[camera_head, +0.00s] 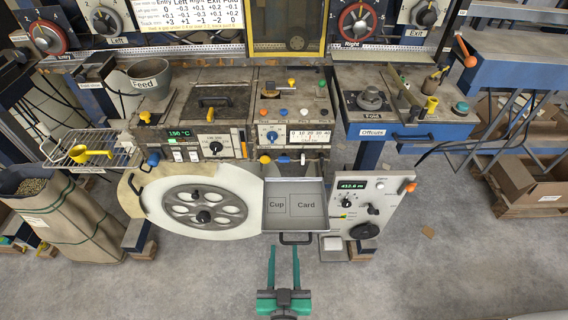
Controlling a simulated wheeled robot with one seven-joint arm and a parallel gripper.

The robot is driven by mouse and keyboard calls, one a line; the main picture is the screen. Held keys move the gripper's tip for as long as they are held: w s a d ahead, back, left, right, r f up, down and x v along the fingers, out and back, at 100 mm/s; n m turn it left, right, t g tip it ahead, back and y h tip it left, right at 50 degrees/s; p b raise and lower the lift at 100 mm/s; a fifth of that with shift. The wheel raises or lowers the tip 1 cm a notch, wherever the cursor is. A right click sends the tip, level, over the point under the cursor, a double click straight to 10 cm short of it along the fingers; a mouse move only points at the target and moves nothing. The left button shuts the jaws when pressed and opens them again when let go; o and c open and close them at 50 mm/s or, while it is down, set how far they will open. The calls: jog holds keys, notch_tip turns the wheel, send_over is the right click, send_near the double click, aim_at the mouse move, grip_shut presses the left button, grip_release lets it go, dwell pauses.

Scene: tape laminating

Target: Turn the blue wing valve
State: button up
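My gripper (284,252) has two long green fingers that point up the picture. They stand well apart with nothing between them. It is over the bare floor, below the grey tray and apart from the machine. A small blue handle (153,159) sits at the left front of the machine, below the green temperature display; it may be the blue wing valve, but it is too small to make out wings. A blue dial (271,136) is on the panel above.
The grey tray (323,213) marked Cup and Card juts out above my gripper, with a dark handle in front. A large spoked reel (238,212) is left of it, and a control panel (352,190) is right. The concrete floor (430,285) at the lower right is mostly free.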

jog(key=t, duration=0.1)
send_near(284, 161)
jog(key=w, duration=0.7)
jog(key=shift+w+d, duration=0.2)
jog(key=shift+w+a, duration=0.2)
jog(key=shift+w, duration=0.65)
jog(key=shift+s, duration=0.1)
jog(key=c, duration=0.8)
